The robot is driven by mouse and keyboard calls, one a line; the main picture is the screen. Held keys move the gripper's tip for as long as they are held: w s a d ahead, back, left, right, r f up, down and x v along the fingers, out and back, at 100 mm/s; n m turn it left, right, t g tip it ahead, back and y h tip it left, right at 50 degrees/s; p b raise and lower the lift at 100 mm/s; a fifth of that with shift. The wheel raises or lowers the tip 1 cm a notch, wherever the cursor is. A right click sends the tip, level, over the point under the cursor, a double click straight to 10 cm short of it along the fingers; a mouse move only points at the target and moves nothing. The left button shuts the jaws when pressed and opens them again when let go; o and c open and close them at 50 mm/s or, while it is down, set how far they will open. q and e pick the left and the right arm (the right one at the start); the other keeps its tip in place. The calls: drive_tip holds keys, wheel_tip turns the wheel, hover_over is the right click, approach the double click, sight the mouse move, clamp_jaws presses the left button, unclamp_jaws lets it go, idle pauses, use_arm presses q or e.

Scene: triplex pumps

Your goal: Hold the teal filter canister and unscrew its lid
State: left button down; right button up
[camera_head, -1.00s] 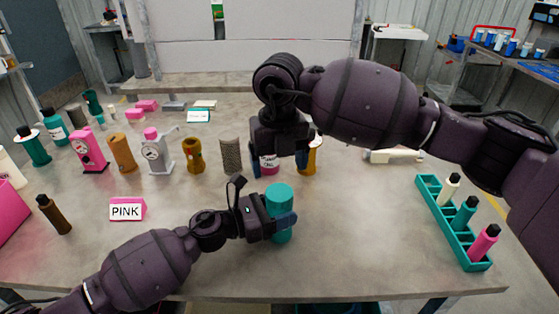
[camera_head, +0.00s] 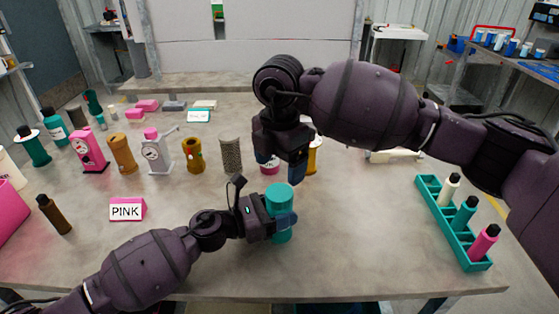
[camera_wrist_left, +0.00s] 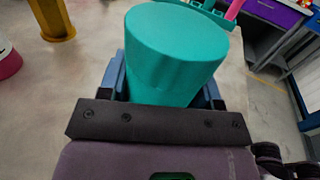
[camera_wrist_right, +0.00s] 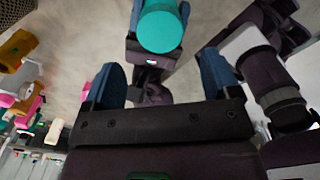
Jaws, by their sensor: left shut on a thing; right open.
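The teal filter canister (camera_head: 280,208) stands upright near the front middle of the table, with its teal lid on top. My left gripper (camera_head: 279,222) is shut on the canister's body from the left. In the left wrist view the canister (camera_wrist_left: 175,55) fills the space between the blue fingers. My right gripper (camera_head: 283,165) is open and empty, above and behind the canister in the head view. In the right wrist view the canister's lid (camera_wrist_right: 160,32) shows beyond the open fingers, apart from them. The seam between lid and body is hard to make out.
A teal rack (camera_head: 452,228) with several bottles stands at the right. A PINK sign (camera_head: 126,210) and a brown bottle (camera_head: 54,214) stand at the left. A pink-and-white jar (camera_head: 269,165) and a perforated cylinder (camera_head: 231,155) stand behind the canister.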

sight(280, 192)
drive_tip(key=shift+f, duration=3.85)
drive_tip(key=shift+c, duration=0.2)
